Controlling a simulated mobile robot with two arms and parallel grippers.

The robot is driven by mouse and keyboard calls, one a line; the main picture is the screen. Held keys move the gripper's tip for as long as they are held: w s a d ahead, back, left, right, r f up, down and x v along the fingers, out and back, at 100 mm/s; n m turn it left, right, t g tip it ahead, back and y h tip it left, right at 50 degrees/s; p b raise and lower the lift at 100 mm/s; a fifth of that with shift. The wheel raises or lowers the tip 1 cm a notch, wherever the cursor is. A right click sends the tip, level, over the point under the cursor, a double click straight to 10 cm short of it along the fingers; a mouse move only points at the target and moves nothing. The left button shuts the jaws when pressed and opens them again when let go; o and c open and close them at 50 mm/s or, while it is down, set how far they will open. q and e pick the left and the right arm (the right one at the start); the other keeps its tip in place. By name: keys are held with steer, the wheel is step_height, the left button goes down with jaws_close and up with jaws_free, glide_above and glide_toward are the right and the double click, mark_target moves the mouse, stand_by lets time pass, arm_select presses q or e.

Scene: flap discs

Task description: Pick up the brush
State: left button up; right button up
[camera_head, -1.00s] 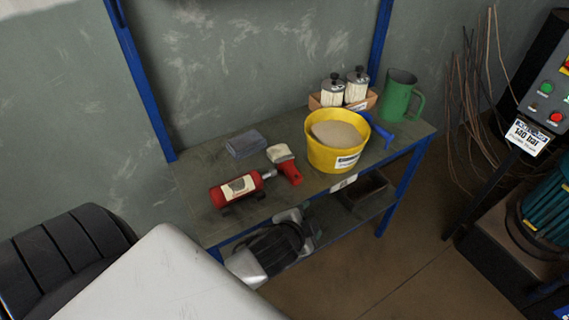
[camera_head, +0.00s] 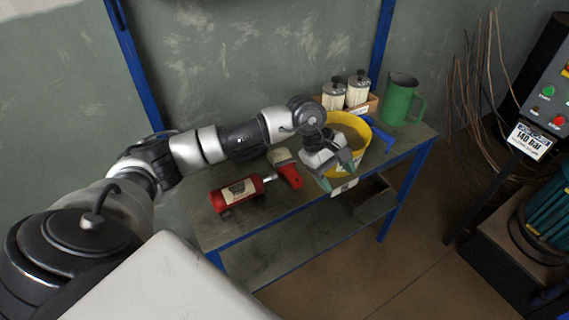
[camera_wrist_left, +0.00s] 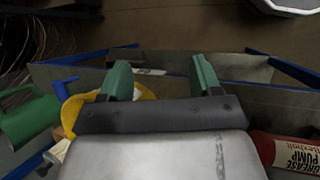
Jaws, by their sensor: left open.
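The brush (camera_head: 289,172) has a red handle and pale bristles. It lies on the bench top in the head view, between the red grease pump and the yellow bucket. My left gripper (camera_head: 341,176) is open, with green fingertips, at the bench's front edge, right of the brush and in front of the bucket. Nothing shows between its fingers in the left wrist view (camera_wrist_left: 160,76). The brush does not show in the left wrist view. My left forearm passes just behind the bristles in the head view. My right gripper is not in view.
The red grease pump (camera_head: 238,192) lies left of the brush. The yellow bucket (camera_head: 362,160) stands close behind my gripper. A green jug (camera_head: 400,98) and two lidded containers (camera_head: 346,92) stand at the back right. A control panel (camera_head: 548,105) is far right.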

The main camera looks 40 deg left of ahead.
arm_select(q)
steer(key=a+r+m+g+y, duration=0.15)
steer(key=a+y, duration=0.45)
steer(key=a, duration=0.7)
glide_above(293, 174)
steer(key=shift+n, duration=0.25)
steer(key=f, duration=0.4)
steer(key=shift+s+a+f, duration=0.1)
steer(key=shift+s+a, duration=0.1)
steer(key=shift+w+d+f+p, duration=0.1)
steer(key=shift+f+p, duration=0.1)
steer(key=shift+f, duration=1.35)
steer(key=shift+w+d+f+p, duration=0.1)
steer(key=shift+f+p, duration=0.1)
steer(key=shift+f, duration=1.3)
steer(key=c, duration=1)
step_height(293, 174, up, 10)
steer(key=shift+r, duration=0.1)
